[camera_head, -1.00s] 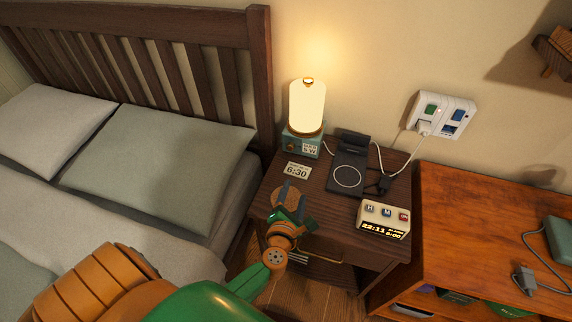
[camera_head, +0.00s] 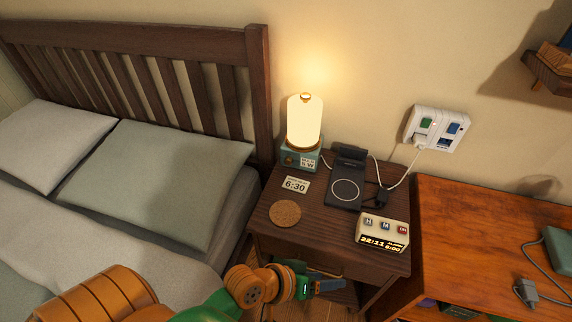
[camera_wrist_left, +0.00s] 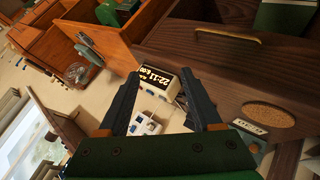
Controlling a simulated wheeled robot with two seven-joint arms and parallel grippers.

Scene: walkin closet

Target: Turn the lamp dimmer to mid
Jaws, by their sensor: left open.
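The lamp (camera_head: 305,122) stands lit at the back left of the nightstand, with a glowing cream shade on a teal base (camera_head: 313,149). A small round brass-coloured knob (camera_head: 288,160) is on the base's front left face; its setting is too small to read. My left gripper (camera_head: 328,286) is low in front of the nightstand, apart from the lamp, pointing right. In the left wrist view its two dark fingers (camera_wrist_left: 160,74) are spread with nothing held between them. My right gripper is in neither view.
The nightstand (camera_head: 325,215) also holds a cork coaster (camera_head: 285,213), a 6:30 card (camera_head: 295,184), a black charging pad (camera_head: 346,190) and a digital clock (camera_head: 383,231). The bed (camera_head: 150,185) is left, an orange wooden cabinet (camera_head: 480,220) right. A wall outlet (camera_head: 437,128) has cables.

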